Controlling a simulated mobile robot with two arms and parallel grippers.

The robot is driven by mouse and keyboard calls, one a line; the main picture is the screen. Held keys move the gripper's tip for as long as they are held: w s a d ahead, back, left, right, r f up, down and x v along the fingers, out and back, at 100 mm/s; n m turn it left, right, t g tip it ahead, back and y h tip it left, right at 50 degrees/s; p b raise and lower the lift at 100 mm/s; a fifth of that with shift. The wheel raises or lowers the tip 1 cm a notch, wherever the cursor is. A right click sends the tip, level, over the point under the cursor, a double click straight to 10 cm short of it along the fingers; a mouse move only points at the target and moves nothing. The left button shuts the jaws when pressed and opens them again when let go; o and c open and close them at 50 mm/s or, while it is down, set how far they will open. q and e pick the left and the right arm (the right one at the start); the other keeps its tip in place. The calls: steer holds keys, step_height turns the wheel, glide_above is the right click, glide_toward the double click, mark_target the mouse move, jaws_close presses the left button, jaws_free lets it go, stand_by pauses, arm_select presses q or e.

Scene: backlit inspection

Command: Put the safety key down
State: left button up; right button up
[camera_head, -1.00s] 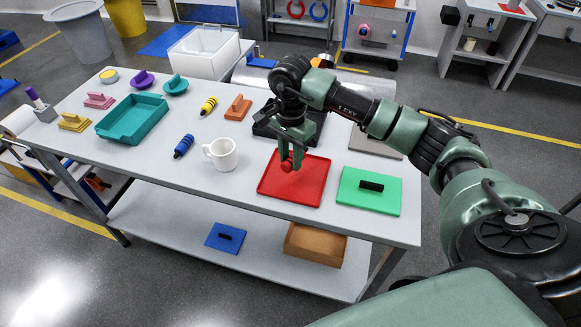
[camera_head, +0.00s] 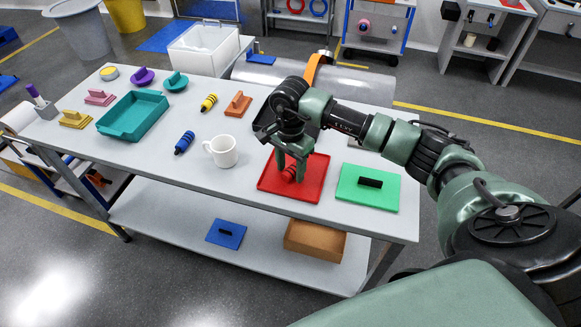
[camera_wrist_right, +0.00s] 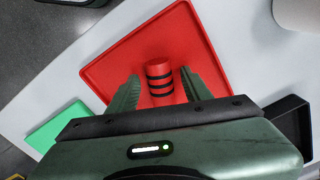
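The safety key looks like a small red cylinder with black bands (camera_wrist_right: 160,82). In the head view, the red key (camera_head: 289,174) is at the red tray (camera_head: 268,184), partly hidden by my fingers. My right gripper (camera_head: 291,164) is low over the tray, pointing down. In the right wrist view its two fingers (camera_wrist_right: 158,88) stand on either side of the key, with a narrow gap on each side, so it looks open. The key appears to rest on the tray floor. My left gripper is not in view.
A white mug (camera_head: 222,151) stands left of the red tray. A green board with a black handle (camera_head: 354,196) lies to its right. A dark tray (camera_head: 262,122) is behind, partly hidden by my arm. Blue (camera_head: 184,143) and yellow (camera_head: 209,103) cylinders lie farther left.

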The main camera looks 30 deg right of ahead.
mark_target(290, 170)
steer(key=shift+r, duration=0.15)
steer(key=shift+r, duration=0.15)
step_height(290, 170, up, 12)
steer(key=b, duration=0.3)
